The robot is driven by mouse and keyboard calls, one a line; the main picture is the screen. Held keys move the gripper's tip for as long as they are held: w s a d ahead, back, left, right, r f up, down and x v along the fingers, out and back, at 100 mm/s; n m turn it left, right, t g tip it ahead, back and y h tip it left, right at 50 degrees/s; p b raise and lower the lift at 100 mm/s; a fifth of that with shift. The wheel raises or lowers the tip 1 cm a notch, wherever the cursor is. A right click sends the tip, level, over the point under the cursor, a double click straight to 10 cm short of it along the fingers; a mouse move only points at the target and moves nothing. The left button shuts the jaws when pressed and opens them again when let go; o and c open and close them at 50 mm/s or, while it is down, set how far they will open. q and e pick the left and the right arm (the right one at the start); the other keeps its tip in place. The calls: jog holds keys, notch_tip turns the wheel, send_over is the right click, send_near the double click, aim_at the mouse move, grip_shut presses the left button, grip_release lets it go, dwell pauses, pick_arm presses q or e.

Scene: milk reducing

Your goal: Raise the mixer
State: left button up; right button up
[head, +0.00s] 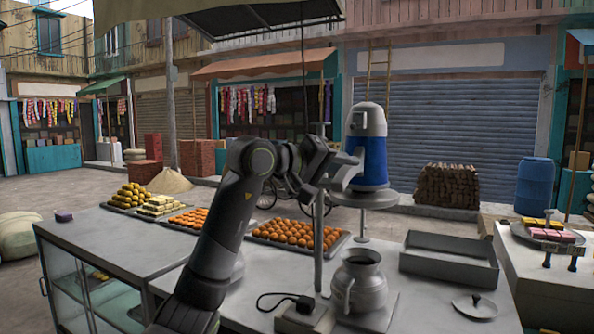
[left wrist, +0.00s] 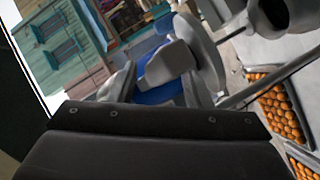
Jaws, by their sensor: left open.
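The mixer (head: 374,160) has a blue and silver body on a round grey plate (head: 372,199), carried by an upright post (head: 319,245). A short shaft shows below the plate, above and apart from the metal pot (head: 361,287). My left gripper (head: 346,172) is at the left side of the mixer, just above the plate. In the left wrist view, the blue mixer body (left wrist: 157,92) shows behind the open fingers (left wrist: 145,75). I cannot tell whether they touch it. My right gripper is out of view.
Trays of orange sweets (head: 297,234) lie behind my left arm on the counter. A grey open tray (head: 448,262) stands right of the pot, with a lid (head: 475,306) in front of it. A black cable (head: 270,295) lies by the stand's base.

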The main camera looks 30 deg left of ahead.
pick_arm(q)
jog(key=b+v, duration=0.4)
jog(key=v, duration=1.1)
jog(key=shift+b, duration=0.4)
jog(key=shift+s, duration=0.1)
